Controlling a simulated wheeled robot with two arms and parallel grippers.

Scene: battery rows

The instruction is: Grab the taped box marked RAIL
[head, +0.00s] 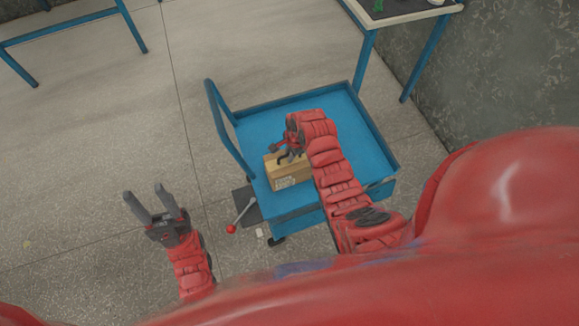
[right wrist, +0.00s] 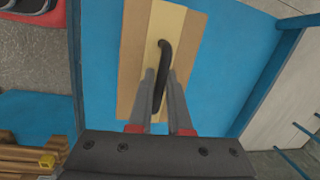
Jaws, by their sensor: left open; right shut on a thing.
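A tan cardboard box (head: 291,176) with a paler tape strip and a black handle stands on the blue cart (head: 262,125). Dark print shows on its near side, too small to read. In the right wrist view the box (right wrist: 133,65) lies below the fingers. My right gripper (head: 284,151) is shut on the black handle (right wrist: 165,52), over the top of the box. My left gripper (head: 143,192) is open and empty, over the floor left of the cart.
The cart has a raised rim and a blue push handle (head: 225,130) on its left. A lever with a red knob (head: 231,229) stands at its near left corner. A table (head: 400,12) is behind the cart, and another blue frame (head: 70,32) is at the far left. Floor on the left is clear.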

